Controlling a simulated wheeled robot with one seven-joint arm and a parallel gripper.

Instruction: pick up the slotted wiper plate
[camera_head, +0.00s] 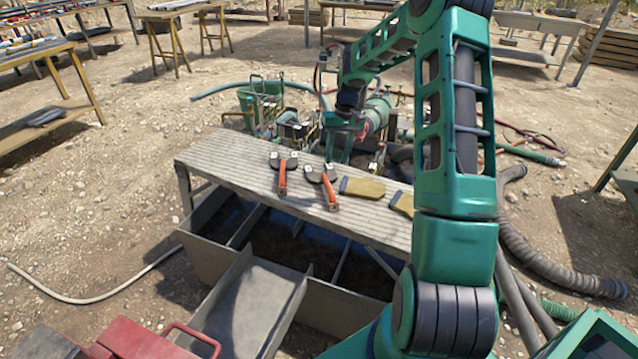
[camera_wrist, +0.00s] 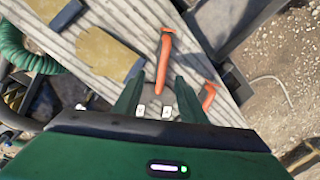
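Two tools with orange handles and dark, forked-looking heads lie on a ribbed bench top (camera_head: 225,160): a left one (camera_head: 283,175) and a right one (camera_head: 328,187). I cannot tell for sure which is the slotted wiper plate. In the wrist view the orange handle of the right tool (camera_wrist: 164,72) lies ahead of and between my fingertips; its head is partly hidden by my gripper. The left tool (camera_wrist: 210,95) shows to the right of my fingers. My gripper (camera_wrist: 160,88) is open and empty, apparently above the bench at its far edge.
Tan-and-grey gloves or pads (camera_head: 362,188) lie right of the tools, one partly behind my arm. The bench spans an open mud tank (camera_head: 210,255) with dividers. Pumps, a green bucket (camera_head: 262,95) and hoses crowd behind it. A red case (camera_head: 150,340) is at the front left.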

